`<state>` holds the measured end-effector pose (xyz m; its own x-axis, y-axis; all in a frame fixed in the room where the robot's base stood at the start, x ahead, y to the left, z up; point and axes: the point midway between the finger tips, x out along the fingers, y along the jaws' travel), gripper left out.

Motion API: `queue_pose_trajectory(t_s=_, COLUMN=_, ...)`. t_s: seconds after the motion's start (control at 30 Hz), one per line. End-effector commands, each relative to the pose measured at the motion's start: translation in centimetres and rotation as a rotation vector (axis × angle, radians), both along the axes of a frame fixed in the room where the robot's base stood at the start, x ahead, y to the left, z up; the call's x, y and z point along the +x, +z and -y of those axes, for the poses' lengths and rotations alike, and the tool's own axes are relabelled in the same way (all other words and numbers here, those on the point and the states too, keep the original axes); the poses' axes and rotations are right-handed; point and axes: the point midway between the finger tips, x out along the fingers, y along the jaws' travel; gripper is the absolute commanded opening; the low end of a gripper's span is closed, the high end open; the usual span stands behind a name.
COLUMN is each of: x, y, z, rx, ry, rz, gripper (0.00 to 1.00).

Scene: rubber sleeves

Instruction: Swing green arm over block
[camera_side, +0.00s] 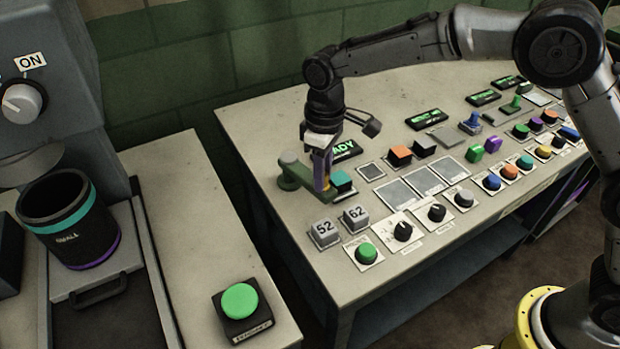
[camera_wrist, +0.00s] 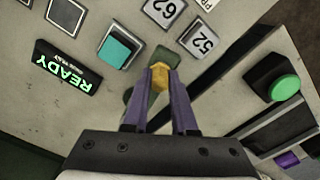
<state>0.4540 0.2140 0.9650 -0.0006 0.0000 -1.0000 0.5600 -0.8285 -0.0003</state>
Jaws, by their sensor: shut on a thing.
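The green arm (camera_side: 308,187) is a low bar on the table's left end, with a round grey-green pivot post at its left. My gripper (camera_side: 322,184) points down with its purple fingers shut on the yellow knob at the arm's free end. In the wrist view, my gripper (camera_wrist: 160,80) closes around this yellow knob (camera_wrist: 160,77), and the arm's green end (camera_wrist: 165,57) shows past it. The teal block (camera_side: 342,181) sits on a dark pad just right of the knob; the wrist view also shows this block (camera_wrist: 117,50). The arm lies beside the block, not over it.
Number blocks 52 (camera_side: 324,233) and 62 (camera_side: 355,217) stand in front, by a green button (camera_side: 366,252). The READY display (camera_side: 345,150) is behind the teal block. Several knobs, pads and coloured blocks fill the table to the right. A machine with a black cup (camera_side: 68,222) stands left.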

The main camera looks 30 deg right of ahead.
Motion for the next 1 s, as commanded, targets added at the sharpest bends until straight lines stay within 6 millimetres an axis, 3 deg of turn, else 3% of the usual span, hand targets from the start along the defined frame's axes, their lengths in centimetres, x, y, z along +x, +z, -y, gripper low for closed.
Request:
queue_pose_trajectory(t_s=0.5, x=2.2, y=0.2, z=4.5, rx=0.0, ry=0.45, rz=0.005, gripper=0.0)
queue_pose_trajectory(t_s=1.0, x=3.6, y=0.2, z=6.0, rx=0.0, ry=0.65, rz=0.006, gripper=0.0)
